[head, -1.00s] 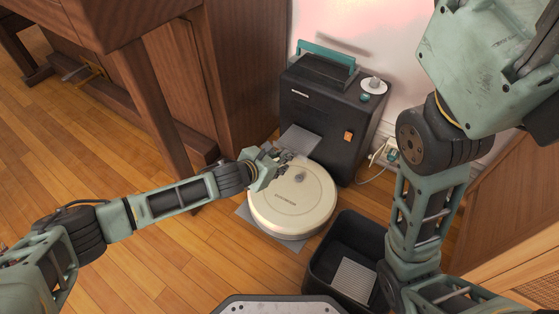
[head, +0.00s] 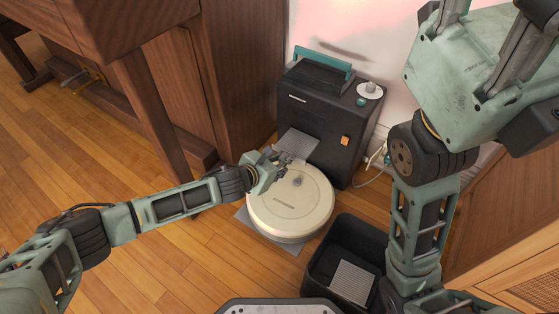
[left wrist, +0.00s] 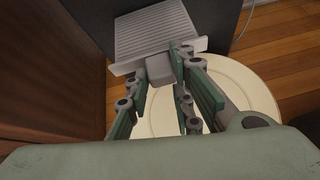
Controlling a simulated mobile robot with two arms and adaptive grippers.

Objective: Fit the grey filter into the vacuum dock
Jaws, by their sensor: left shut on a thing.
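The grey filter (left wrist: 155,36) is a flat ribbed plate with a tab. In the head view the filter (head: 298,143) lies against the lower front of the black vacuum dock (head: 318,116). My left gripper (head: 280,162) is shut on the filter's tab, just above the round cream robot vacuum (head: 290,207). The left wrist view shows the tab between the fingers (left wrist: 160,75). The filter's far edge meets the dark dock face; I cannot tell whether it is inside an opening.
A black open bin (head: 318,262) holds a pale ribbed panel (head: 353,282) in front of the dock. A white round item (head: 370,90) sits on the dock's top. A dark wooden cabinet (head: 240,75) stands close on the left. A cable (head: 372,178) runs on the right.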

